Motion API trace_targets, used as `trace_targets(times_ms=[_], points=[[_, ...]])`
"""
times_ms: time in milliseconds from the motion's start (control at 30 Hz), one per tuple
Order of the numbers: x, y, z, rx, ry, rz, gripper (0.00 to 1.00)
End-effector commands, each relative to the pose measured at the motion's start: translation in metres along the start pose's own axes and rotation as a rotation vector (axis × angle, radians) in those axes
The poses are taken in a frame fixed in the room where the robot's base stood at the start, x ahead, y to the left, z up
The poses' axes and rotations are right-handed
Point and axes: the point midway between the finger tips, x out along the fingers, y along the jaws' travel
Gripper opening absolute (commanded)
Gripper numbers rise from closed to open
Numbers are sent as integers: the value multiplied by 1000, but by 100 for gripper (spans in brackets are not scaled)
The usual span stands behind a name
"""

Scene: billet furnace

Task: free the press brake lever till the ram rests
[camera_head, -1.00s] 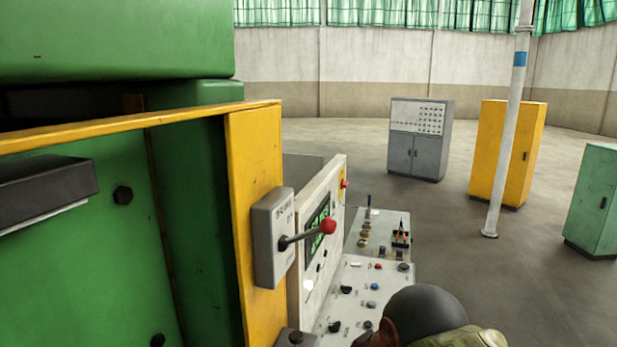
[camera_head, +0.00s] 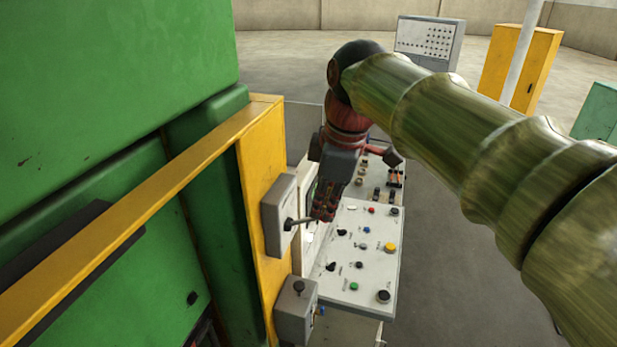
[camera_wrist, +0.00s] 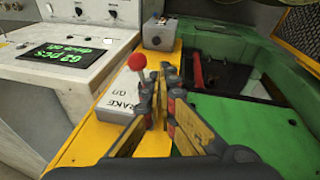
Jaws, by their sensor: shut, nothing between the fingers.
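The press brake lever shows in the wrist view with a red ball knob (camera_wrist: 138,62) on a thin stem. It rises from a grey box (camera_wrist: 125,92) lettered "BRAKE ON". The same box (camera_head: 277,214) is on the yellow post in the head view, where the lever stem (camera_head: 296,221) sticks out and its knob is hidden behind my gripper. My gripper (camera_head: 326,207) is shut and empty beside the lever. In the wrist view the fingertips (camera_wrist: 163,84) are just right of the knob; contact is unclear. I cannot tell which green press part is the ram.
A control panel (camera_head: 350,275) with buttons is right of the press. A second small grey box (camera_head: 296,308) sits lower on the yellow frame (camera_head: 262,170). A lit display (camera_wrist: 65,55) is beside the lever. Cabinets (camera_head: 520,65) stand behind; open floor (camera_head: 440,170) is at right.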

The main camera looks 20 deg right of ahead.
Motion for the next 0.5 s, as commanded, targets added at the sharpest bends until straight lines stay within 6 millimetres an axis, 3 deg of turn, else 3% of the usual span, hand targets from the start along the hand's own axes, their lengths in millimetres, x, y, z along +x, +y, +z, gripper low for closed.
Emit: trace_targets(times_ms=[33, 200, 500], points=[[-19, 9, -7, -34, -2, -10, 0], [-47, 27, -22, -142, -3, -35, 0], [-65, 39, -32, -229, -2, -56, 0]])
